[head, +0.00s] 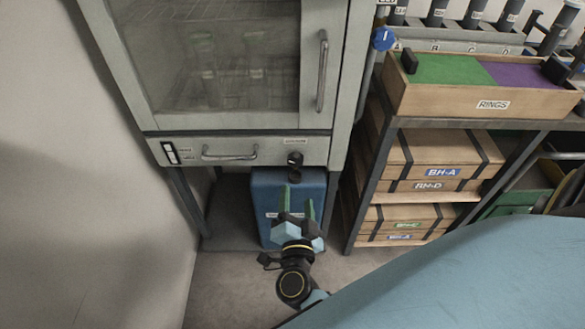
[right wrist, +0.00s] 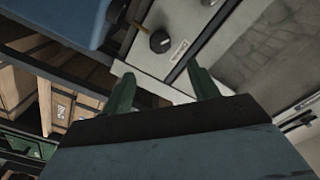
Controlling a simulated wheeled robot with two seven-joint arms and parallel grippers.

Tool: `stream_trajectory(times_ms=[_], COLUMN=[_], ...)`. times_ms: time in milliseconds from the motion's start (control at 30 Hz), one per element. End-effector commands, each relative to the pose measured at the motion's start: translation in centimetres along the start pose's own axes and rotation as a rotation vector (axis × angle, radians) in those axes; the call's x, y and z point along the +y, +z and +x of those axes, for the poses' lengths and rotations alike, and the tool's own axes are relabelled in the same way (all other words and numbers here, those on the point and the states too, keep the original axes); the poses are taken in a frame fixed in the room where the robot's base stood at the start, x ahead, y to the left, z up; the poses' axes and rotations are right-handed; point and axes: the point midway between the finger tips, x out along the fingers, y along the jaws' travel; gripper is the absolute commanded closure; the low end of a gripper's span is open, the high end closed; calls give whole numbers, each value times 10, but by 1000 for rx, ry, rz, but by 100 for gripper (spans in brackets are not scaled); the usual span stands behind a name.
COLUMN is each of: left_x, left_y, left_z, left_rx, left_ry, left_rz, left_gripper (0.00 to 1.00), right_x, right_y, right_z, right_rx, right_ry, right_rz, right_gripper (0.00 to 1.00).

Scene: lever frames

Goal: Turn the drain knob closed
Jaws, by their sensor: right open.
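The drain knob (head: 295,159) is a small black round knob on the grey front panel of the cabinet, below a small label. It also shows in the right wrist view (right wrist: 160,41), beside a label and beyond my fingertips. Another small dark part sits just under it in the head view. My right gripper (head: 298,198) is open and empty, its green fingers pointing up toward the panel, below the knob. In the right wrist view its two fingers (right wrist: 163,84) stand well apart, with the knob between their directions and not touched. My left gripper is not in view.
A blue container (head: 262,200) stands under the cabinet, behind my right gripper. The cabinet (head: 230,122) has a glass door and a drawer handle (head: 229,155). A shelf with wooden boxes (head: 430,170) stands close on the right. A wall (head: 80,170) is on the left.

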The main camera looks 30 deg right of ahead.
Motion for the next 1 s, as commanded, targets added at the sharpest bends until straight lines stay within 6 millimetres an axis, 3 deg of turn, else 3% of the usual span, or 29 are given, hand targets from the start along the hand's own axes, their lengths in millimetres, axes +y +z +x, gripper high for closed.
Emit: stream_trajectory(times_ms=[300,500,700,1000], left_x=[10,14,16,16], left_y=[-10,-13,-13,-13], left_z=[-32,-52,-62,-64], left_rx=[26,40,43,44], left_ry=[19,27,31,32], left_rz=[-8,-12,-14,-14], left_gripper=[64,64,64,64], right_x=[-1,-1,-1,-1], right_y=[2,2,2,2], right_z=[69,100,114,116], right_rx=[0,-2,-4,-4], right_ry=[-6,-6,-4,-4], right_rz=[-1,-2,-2,-3], right_gripper=[40,40,40,42])
